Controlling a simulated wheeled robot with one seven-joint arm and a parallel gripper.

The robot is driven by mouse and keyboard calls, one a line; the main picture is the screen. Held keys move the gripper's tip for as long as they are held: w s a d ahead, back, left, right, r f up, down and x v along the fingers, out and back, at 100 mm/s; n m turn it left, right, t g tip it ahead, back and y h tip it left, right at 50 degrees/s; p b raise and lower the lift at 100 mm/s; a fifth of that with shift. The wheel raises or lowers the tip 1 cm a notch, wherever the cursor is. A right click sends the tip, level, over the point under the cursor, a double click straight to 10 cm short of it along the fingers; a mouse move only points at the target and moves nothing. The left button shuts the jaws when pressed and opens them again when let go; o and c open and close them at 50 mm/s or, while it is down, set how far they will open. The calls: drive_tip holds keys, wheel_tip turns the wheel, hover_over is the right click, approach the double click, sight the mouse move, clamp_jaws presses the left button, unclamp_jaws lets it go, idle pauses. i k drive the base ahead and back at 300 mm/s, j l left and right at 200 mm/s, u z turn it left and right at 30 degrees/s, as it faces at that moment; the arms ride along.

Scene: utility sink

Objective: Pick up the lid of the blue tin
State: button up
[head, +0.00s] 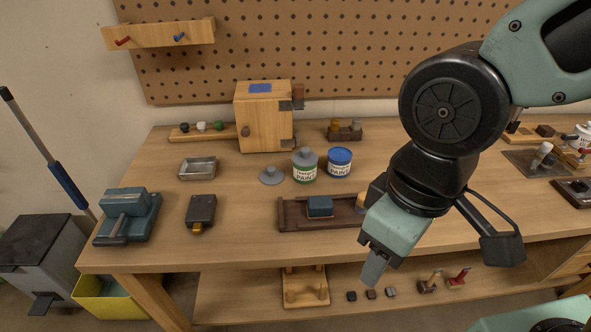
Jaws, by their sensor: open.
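The blue tin (339,165) stands upright on the workbench with a white PAINT label. Its top shows flat and blue, with no knob; I cannot tell whether this is a lid or its contents. A grey knobbed lid (272,175) lies on the bench, left of the green tin (304,173). The green tin also has a PAINT label and a similar grey knobbed lid (304,156) on top. My gripper (374,270) points down near the bench's front edge, below and right of the tins. It is open and empty, apart from them; its fingers overlap in this view.
A dark tray (290,215) with a blue block (320,206) lies in front of the tins. A wooden box (263,128) stands behind, and a metal dish (197,168) is to the left. A small brown rack (345,131) stands behind the blue tin.

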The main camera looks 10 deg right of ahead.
sight(272, 176)
drive_tip(key=i+l+u, duration=0.2)
drive_tip(key=l, duration=0.15)
drive_tip(key=i+l+u, duration=0.2)
drive_tip(key=l, duration=0.15)
drive_tip(key=i+j+u, duration=0.1)
drive_tip(key=u, duration=0.3)
drive_tip(key=i+j+u, duration=0.1)
drive_tip(key=u, duration=0.25)
drive_tip(key=i+u, duration=0.2)
drive_tip(key=u, duration=0.2)
